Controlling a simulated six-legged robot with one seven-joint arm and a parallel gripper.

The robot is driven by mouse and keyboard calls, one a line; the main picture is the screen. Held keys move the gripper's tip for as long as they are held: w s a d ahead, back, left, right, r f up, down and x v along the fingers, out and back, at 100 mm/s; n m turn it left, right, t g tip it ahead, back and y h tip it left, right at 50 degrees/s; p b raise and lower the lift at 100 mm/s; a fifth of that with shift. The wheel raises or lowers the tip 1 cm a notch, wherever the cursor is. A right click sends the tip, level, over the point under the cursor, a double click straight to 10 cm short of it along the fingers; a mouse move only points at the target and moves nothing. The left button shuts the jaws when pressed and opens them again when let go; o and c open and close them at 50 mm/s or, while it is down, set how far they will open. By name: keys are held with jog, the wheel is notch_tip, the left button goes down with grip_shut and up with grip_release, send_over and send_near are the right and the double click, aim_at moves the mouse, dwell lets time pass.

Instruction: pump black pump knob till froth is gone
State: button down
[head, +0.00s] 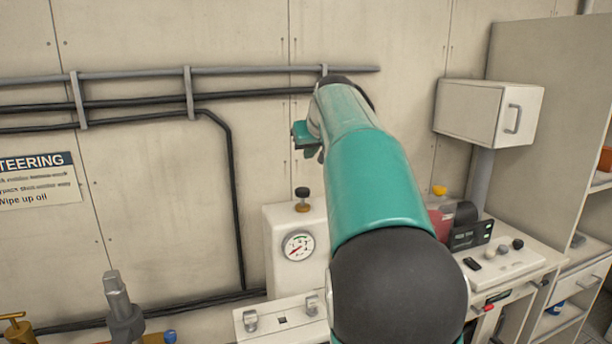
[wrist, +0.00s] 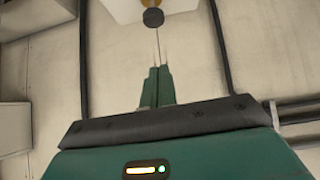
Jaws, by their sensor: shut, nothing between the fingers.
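The black pump knob (head: 302,192) stands upright on a brass stem on top of a white box (head: 282,245) with a round dial gauge (head: 298,246). In the wrist view the knob (wrist: 153,17) shows at the top centre, beyond the fingertips and apart from them. My gripper (wrist: 160,70) is shut and empty, its two teal fingers side by side. In the head view only part of it (head: 304,138) shows, above the knob's height; my arm hides the rest. I see no froth in either view.
A white wall cabinet (head: 487,112) hangs at right. Below it stand a red container with a yellow cap (head: 439,190) and a small black display unit (head: 470,234). Pipes (head: 150,75) run along the wall. A grey fitting (head: 122,305) stands at lower left.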

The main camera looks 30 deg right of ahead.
send_over(303, 195)
notch_tip(303, 195, down, 7)
jog(key=shift+w+f, duration=0.15)
notch_tip(303, 195, down, 2)
jog(key=shift+f, duration=0.8)
jog(key=shift+f, duration=0.1)
jog(key=shift+f, duration=1.75)
jog(key=shift+s, duration=0.2)
jog(key=v, duration=1.4)
jog(key=shift+r, duration=0.25)
jog(key=shift+w, duration=0.15)
